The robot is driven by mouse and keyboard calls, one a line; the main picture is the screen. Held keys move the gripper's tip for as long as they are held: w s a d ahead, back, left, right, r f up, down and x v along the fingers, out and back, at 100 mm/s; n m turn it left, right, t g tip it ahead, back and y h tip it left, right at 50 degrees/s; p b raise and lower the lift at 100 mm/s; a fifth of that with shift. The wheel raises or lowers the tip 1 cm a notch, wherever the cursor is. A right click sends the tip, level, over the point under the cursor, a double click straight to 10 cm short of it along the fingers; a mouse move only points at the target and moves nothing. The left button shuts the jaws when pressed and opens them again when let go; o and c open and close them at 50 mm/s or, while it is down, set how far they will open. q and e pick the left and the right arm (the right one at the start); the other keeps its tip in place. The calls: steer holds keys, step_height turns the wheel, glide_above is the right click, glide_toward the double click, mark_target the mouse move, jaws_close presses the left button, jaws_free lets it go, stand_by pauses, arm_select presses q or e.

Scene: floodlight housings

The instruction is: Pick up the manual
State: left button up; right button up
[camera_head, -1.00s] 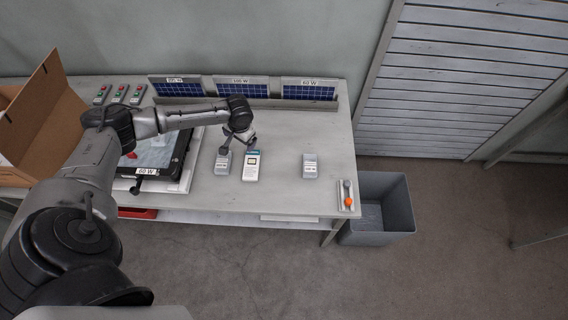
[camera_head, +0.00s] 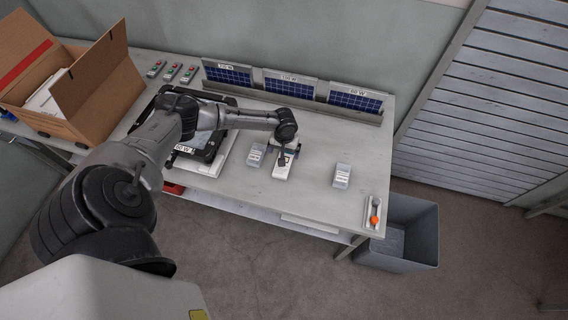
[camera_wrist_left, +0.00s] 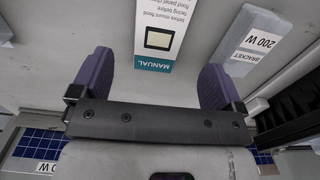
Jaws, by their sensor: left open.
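The manual (camera_head: 281,171) is a white booklet lying on the grey table, partly hidden by my left gripper in the head view. In the left wrist view the manual (camera_wrist_left: 160,28) shows a teal end band with "MANUAL" and a dark-framed picture. My left gripper (camera_head: 284,157) is above the manual's far end. In the wrist view its two purple fingers (camera_wrist_left: 156,66) are open, one to each side of the manual's teal end, with gaps on both sides. Nothing is held. My right gripper is not in view.
A grey 200 W bracket (camera_wrist_left: 250,42) lies close beside the manual; it also shows in the head view (camera_head: 256,154). Another bracket (camera_head: 342,176) lies right. Small solar panels (camera_head: 290,86) stand behind. A cardboard box (camera_head: 105,85) is left, a grey bin (camera_head: 425,235) right.

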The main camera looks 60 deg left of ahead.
arm_select(q)
steer(key=shift+d+f+b, duration=0.1)
steer(key=shift+f+b, duration=0.45)
steer(key=shift+f, duration=2.45)
steer(key=shift+c, duration=0.4)
steer(key=c, duration=0.9)
